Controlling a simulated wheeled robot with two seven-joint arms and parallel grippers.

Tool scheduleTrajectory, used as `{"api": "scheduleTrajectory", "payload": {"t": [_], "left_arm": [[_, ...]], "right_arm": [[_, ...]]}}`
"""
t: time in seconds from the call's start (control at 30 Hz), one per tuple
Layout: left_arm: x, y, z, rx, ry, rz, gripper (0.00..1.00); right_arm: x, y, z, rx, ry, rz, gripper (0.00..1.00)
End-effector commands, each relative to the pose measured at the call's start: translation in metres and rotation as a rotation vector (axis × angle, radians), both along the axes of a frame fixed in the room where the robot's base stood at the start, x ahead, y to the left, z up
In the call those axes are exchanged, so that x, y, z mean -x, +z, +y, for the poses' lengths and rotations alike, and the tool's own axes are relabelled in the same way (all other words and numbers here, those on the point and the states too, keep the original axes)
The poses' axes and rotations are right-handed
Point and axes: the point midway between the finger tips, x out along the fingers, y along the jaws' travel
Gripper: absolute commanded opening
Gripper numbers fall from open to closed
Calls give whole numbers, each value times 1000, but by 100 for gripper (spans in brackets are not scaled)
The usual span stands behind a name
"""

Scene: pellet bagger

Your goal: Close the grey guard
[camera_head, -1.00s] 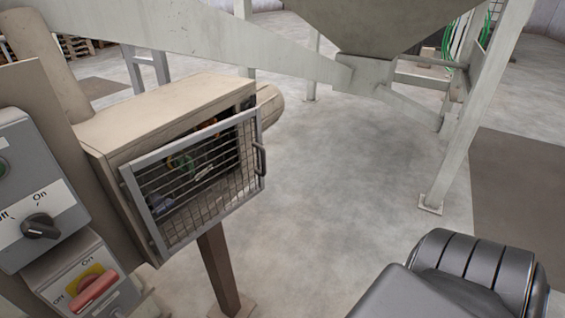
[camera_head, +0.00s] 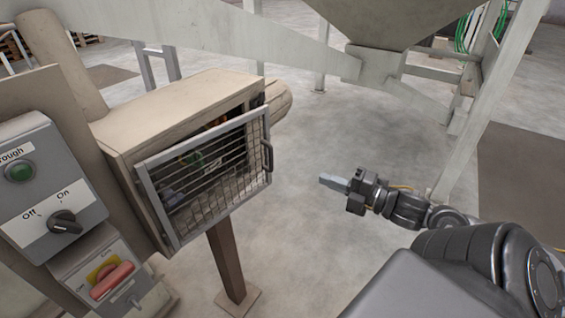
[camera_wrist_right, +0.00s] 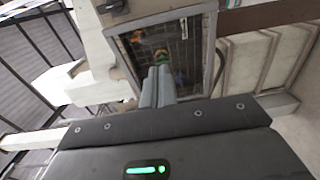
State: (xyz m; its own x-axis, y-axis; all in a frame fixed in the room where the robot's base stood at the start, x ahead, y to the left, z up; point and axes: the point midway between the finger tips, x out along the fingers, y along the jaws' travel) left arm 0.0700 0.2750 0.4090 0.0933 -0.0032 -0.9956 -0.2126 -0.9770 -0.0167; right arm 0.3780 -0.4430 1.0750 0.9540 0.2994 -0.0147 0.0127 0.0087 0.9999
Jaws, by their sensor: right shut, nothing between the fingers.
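The grey guard (camera_head: 206,181) is a framed wire-mesh door on the front of the beige box (camera_head: 175,110). It is hinged on its left side and stands ajar, its right edge away from the box. Its handle (camera_head: 267,157) is on the right edge. My right gripper (camera_head: 324,180) is shut and empty, to the right of the guard and apart from it. In the right wrist view, the shut fingers (camera_wrist_right: 158,72) point towards the guard (camera_wrist_right: 207,50), which shows behind them. My left gripper is not in view.
A control panel with a black Off/On knob (camera_head: 64,223) and a red switch (camera_head: 111,281) stands at the left. A brown post (camera_head: 227,262) is under the box. A hopper (camera_head: 390,20) on pale legs stands behind. The floor between is clear.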

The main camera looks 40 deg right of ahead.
Motion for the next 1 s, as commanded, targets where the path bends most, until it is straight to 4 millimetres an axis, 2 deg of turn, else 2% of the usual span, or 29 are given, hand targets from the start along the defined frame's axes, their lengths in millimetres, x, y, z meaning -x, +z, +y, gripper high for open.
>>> {"api": "scheduleTrajectory", "payload": {"t": [0.17,0.7,1.0], "left_arm": [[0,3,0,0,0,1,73],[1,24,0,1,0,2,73],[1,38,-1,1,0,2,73]], "right_arm": [[-10,1,3,-3,0,-2,0],[-96,2,28,-5,-4,-3,0],[-127,-1,38,-5,-5,0,0]]}}
